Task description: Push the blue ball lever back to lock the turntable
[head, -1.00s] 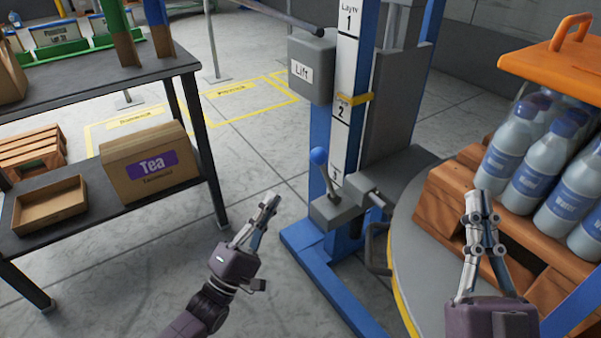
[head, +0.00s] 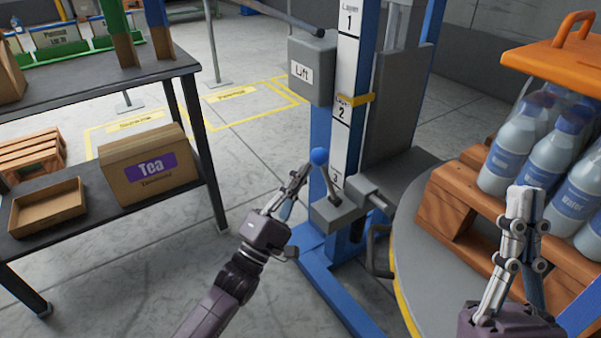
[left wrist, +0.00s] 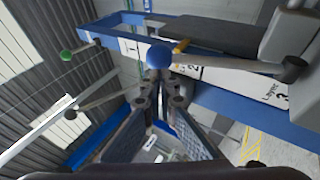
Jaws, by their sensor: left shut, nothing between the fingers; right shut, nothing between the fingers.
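The blue ball lever (head: 319,156) stands on a grey block (head: 338,212) on the blue lift post. Its grey rod leans up and to the left. In the left wrist view the blue ball (left wrist: 159,56) is just beyond my fingertips. My left gripper (head: 303,172) is shut and empty, its tips right beside the ball on the left; I cannot tell whether they touch. The turntable (head: 408,262) is a grey disc with a yellow edge, at the right. My right gripper (head: 526,192) is shut and empty, in front of the bottles over the turntable.
Water bottles (head: 545,160) stand on a wooden pallet (head: 455,205) under an orange cover (head: 555,60). A grey Lift box (head: 311,70) is above the lever. A dark shelf with a Tea box (head: 148,165) stands at left. The floor between is clear.

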